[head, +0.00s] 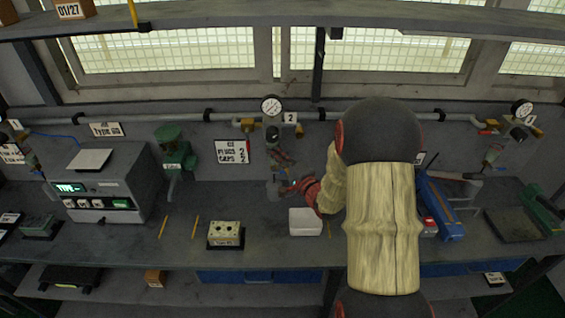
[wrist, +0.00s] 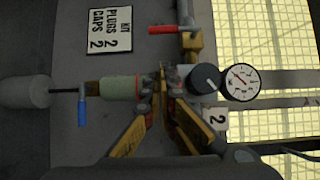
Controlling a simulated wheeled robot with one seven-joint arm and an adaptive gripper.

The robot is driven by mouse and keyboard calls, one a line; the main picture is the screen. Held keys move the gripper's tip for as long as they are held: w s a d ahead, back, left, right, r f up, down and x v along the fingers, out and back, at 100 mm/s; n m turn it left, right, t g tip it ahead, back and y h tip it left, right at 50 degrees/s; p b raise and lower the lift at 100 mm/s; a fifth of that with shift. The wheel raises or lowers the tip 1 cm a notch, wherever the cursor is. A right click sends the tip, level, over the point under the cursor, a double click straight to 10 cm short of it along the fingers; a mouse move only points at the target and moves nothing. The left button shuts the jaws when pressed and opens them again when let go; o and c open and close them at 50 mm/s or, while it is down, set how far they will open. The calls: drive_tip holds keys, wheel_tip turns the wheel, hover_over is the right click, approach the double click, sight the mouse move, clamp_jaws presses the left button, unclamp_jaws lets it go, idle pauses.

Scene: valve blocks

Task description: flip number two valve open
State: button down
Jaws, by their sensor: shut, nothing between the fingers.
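The number 2 sign (head: 290,117) is on the wall by a round gauge (head: 271,105); the wrist view shows both the sign (wrist: 216,120) and the gauge (wrist: 240,82), turned sideways. The number two assembly has a red lever (wrist: 170,30) sticking out across its pipe beside a brass fitting, and a blue lever (wrist: 82,110) near a grey cylinder. My gripper (wrist: 160,72) is shut and empty. Its fingertips are in front of the assembly, between a pale green fitting (wrist: 121,88) and a dark round part (wrist: 205,80). I cannot tell whether they touch it.
A white tray (head: 305,222) and a valve block (head: 225,235) stand on the bench below. A grey test unit (head: 105,185) and green press (head: 172,150) are to the left. A blue tool (head: 440,208) lies right of my arm. A shelf spans the top.

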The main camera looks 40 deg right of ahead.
sight(248, 139)
drive_tip(key=w+a, duration=0.2)
drive_tip(key=w, duration=0.3)
drive_tip(key=shift+a, duration=0.4)
drive_tip(key=shift+w+a+f+m+b, duration=0.15)
drive_tip(key=shift+m+b, duration=0.15)
drive_tip(key=shift+b, duration=0.3)
drive_tip(key=shift+w+a+f+t+b, duration=0.1)
drive_tip(key=shift+t+b, duration=0.2)
drive_tip(key=shift+b, duration=0.1)
